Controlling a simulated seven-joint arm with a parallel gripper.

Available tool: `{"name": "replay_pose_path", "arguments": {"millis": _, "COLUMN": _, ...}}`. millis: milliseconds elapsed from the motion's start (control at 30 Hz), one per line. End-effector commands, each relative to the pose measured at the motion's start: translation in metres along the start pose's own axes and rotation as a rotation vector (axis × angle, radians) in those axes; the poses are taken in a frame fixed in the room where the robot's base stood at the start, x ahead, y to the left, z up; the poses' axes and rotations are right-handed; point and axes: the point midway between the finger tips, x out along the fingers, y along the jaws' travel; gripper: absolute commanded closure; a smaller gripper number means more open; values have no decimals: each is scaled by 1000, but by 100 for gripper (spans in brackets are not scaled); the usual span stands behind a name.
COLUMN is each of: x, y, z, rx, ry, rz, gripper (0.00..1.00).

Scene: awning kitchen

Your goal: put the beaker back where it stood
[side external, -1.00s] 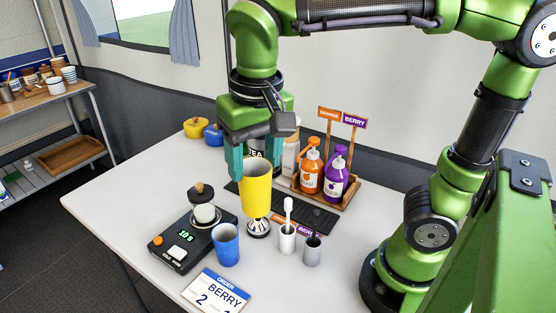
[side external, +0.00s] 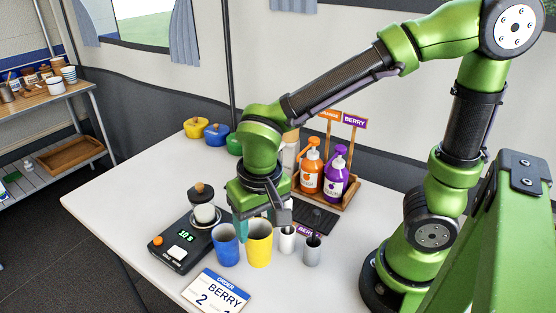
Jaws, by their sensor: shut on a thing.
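The yellow beaker (side external: 259,250) is upright at the front middle of the white table, just right of the blue cup (side external: 226,246). Its base is at or very near the tabletop; I cannot tell whether it touches. My gripper (side external: 258,224) points down from above and is shut on the beaker near its rim. One teal finger shows at the beaker's left side; the other is mostly hidden by the gripper body and the beaker.
A black scale (side external: 183,245) with a lidded jar stands left. A small white cup (side external: 287,240) and a grey cup (side external: 312,250) stand close on the right. The order card (side external: 216,291) lies in front. Orange (side external: 311,176) and purple (side external: 335,183) pump bottles stand behind.

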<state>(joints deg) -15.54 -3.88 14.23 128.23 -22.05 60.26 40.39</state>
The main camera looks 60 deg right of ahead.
Motion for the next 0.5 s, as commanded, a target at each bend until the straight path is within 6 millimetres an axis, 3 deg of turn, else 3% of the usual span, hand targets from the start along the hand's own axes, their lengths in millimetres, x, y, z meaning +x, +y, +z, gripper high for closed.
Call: {"name": "replay_pose_path", "arguments": {"millis": 500, "x": 61, "y": 0, "z": 8, "rx": -2, "ry": -2, "rz": 1, "gripper": 96}}
